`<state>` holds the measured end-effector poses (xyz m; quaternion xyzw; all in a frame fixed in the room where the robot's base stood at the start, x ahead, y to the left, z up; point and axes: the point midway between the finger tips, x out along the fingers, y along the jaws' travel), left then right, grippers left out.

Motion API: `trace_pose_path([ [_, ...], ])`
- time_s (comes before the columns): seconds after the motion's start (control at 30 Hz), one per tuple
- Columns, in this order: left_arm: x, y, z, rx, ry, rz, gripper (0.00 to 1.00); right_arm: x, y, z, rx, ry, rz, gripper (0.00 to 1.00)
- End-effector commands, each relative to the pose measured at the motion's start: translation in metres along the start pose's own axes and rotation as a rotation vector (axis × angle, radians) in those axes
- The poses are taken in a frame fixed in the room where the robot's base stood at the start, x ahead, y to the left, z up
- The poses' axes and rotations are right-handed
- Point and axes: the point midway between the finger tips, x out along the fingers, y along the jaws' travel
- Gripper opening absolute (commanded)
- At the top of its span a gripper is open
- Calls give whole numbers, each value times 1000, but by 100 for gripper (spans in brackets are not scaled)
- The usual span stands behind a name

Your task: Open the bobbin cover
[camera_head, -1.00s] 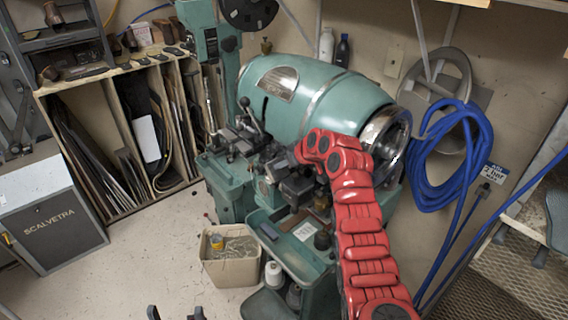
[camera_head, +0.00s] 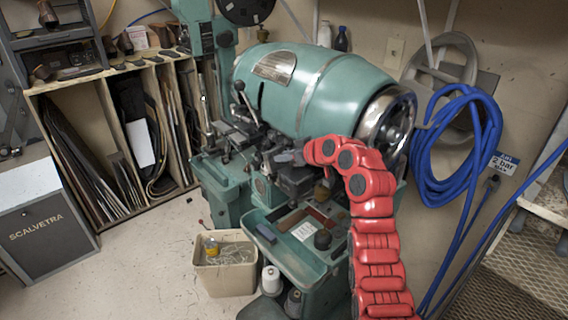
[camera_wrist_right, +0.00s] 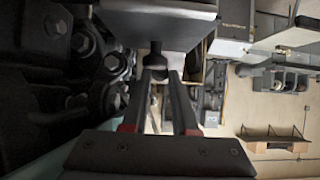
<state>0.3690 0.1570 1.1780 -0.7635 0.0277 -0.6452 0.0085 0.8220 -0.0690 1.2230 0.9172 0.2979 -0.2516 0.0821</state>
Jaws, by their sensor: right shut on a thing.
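The sole stitcher (camera_head: 310,90) is a green machine with a barrel-shaped body. My right gripper (camera_head: 280,170) is at the dark mechanism on its front, below the barrel, and is partly lost among dark parts there. In the right wrist view, its two fingers (camera_wrist_right: 163,78) are close together on a small dark knob (camera_wrist_right: 156,62). The knob hangs on a short stem below a dark block (camera_wrist_right: 155,18). This seems to be the bobbin cover's knob; the cover's outline is hard to make out. My left gripper is out of view.
A green tray (camera_head: 283,262) with small items juts out below the mechanism. A beige bin (camera_head: 225,278) stands on the floor beside it. Dark bolted machine parts (camera_wrist_right: 85,60) lie close left of the fingers. A blue hose (camera_head: 428,150) hangs at right.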

Motion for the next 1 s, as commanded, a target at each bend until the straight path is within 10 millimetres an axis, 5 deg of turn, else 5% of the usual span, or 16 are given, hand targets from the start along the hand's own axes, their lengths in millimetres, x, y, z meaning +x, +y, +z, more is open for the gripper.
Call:
trace_pose_path([
  [0.23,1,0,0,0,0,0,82,0,0,0,1,-1,0,0],
  [0.27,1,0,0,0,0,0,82,0,0,0,1,-2,0,28],
  [0.43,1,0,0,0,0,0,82,0,0,0,1,-2,0,56],
  [0.77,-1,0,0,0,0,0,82,-2,0,1,1,-2,0,56],
  [1.0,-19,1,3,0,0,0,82,-34,3,4,-1,1,5,56],
])
